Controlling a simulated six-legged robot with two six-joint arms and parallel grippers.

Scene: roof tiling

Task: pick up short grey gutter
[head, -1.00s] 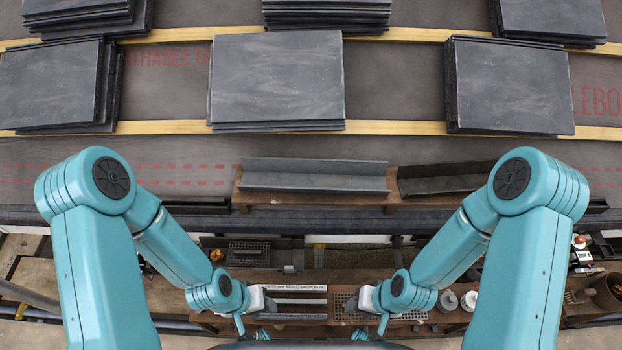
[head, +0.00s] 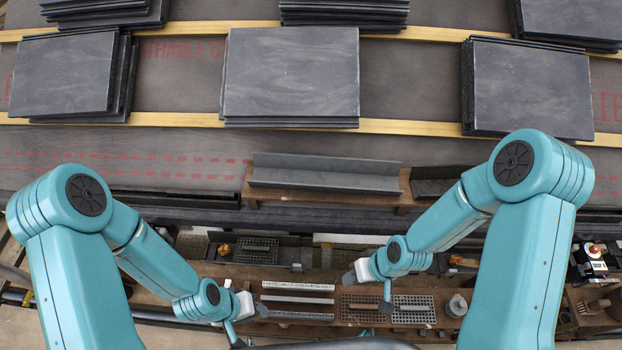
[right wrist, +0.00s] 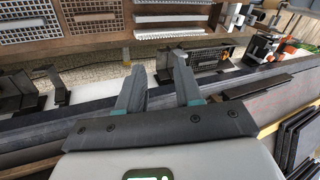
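A grey gutter (head: 325,175), an angled channel, lies on a brown wooden ledge (head: 300,199) at the roof's lower edge in the head view. A darker channel piece (head: 432,187) lies to its right, partly hidden by my right arm. My right gripper (head: 352,275) is below the grey gutter, apart from it, above the workbench. In the right wrist view my right gripper (right wrist: 157,65) has its fingers spread with nothing between them. My left gripper (head: 246,307) is low over the bench; its fingers are too small to read. No gutter is clearly visible in the wrist view.
The workbench (head: 340,277) holds pale strips (head: 298,286), a dark grid (head: 363,308) and a lighter grid (head: 412,309). Stacks of dark slates (head: 290,75) stand on wooden battens higher up the roof. The membrane left of the grey gutter is clear.

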